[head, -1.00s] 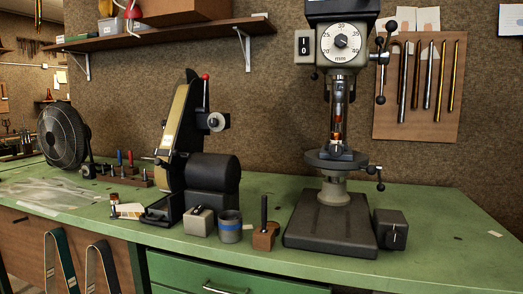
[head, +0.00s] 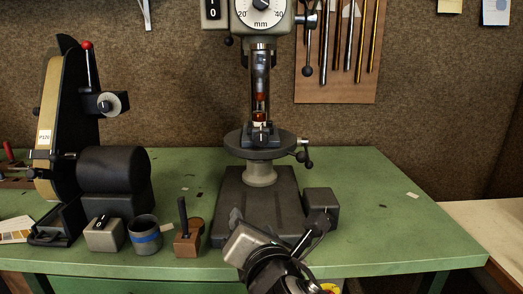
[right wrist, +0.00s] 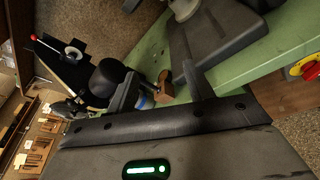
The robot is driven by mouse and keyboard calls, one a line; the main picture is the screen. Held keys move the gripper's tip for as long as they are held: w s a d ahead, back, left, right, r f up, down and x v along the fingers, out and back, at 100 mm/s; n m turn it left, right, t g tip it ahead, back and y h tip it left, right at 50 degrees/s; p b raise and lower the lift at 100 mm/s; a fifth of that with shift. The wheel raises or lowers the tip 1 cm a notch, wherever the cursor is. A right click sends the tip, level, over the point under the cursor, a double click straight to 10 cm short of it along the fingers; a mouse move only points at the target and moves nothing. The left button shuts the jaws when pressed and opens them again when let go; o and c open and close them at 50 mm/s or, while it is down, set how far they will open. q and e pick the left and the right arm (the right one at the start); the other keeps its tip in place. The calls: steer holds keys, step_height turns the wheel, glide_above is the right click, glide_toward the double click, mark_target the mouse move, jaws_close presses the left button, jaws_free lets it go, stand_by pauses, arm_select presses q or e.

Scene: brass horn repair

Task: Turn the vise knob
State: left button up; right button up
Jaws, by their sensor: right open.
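A small dark vise (head: 261,138) sits on the round table of the drill press (head: 259,175), below its spindle, in the head view. Its knob is too small to make out clearly. My right gripper (head: 279,226) is in the lower middle of the head view, in front of the press base and well below and nearer than the vise. It is open and appears empty. One dark finger (right wrist: 195,78) shows in the right wrist view, where the vise is not visible. My left gripper is in neither view.
A black-knobbed crank (head: 304,156) sticks out right of the round table. A grey box (head: 321,202) stands right of the base. A belt sander (head: 112,172), a blue-banded cup (head: 144,236) and a brown block (head: 188,238) are to the left.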

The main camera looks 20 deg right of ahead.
step_height(320, 180, up, 9)
steer(key=d+n+t+h+p, duration=0.1)
steer(key=d+n+t+h, duration=0.1)
steer(key=n+h, duration=0.1)
steer(key=p, duration=0.2)
glide_toward(261, 140)
steer(key=shift+n, duration=0.3)
steer(key=x, duration=0.8)
steer(key=shift+w+d+r, duration=0.15)
steer(key=shift+w, duration=0.1)
steer(key=c, duration=1)
